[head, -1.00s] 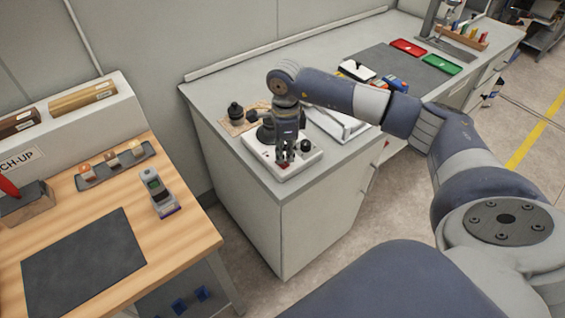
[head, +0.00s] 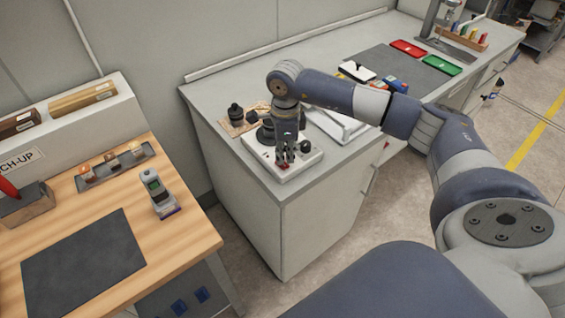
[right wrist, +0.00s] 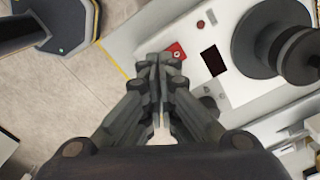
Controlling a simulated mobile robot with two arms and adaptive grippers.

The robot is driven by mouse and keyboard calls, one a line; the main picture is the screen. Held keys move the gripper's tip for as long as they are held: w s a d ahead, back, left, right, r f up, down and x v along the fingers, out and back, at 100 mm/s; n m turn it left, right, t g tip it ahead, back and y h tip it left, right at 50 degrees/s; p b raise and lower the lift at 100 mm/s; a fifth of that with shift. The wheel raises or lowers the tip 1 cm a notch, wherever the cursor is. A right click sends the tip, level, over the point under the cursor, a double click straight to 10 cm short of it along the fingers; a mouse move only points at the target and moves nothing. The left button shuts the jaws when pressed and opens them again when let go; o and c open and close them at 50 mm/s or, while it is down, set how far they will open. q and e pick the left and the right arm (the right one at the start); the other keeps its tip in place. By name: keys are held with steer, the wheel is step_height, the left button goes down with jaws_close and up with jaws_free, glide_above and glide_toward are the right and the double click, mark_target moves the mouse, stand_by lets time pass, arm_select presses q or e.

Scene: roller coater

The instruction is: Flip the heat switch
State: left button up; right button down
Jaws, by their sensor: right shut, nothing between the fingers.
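The roller coater is a white box-shaped machine (head: 312,158) on the near end of the grey counter. A dark round roller or knob stack on it shows large in the right wrist view (right wrist: 270,45). Next to a dark display window (right wrist: 214,60) is a small red switch plate (right wrist: 176,51), which I take for the heat switch. My right gripper (head: 285,163) points down over the machine's front edge. In the right wrist view its fingertips (right wrist: 160,62) are together and empty, right beside the red plate and partly covering it. I cannot tell whether they touch it. My left gripper is out of view.
Dark round parts (head: 236,114) lie behind the machine, and a white tray (head: 340,124) stands to its right. Red (head: 408,47) and green (head: 442,64) trays lie farther along the counter. A wooden bench (head: 190,233) stands at the left, across a gap.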

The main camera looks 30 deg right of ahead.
mark_target(284, 166)
steer(key=shift+s+f+b, duration=0.1)
steer(key=shift+f+b, duration=0.9)
steer(key=shift+f, duration=0.25)
stand_by(0.5)
steer(key=shift+r, duration=0.15)
steer(key=shift+r+p, duration=0.7)
steer(key=shift+r, duration=0.25)
steer(key=shift+r+p, duration=1.25)
steer(key=shift+r, duration=1.25)
steer(key=shift+a+f, duration=0.1)
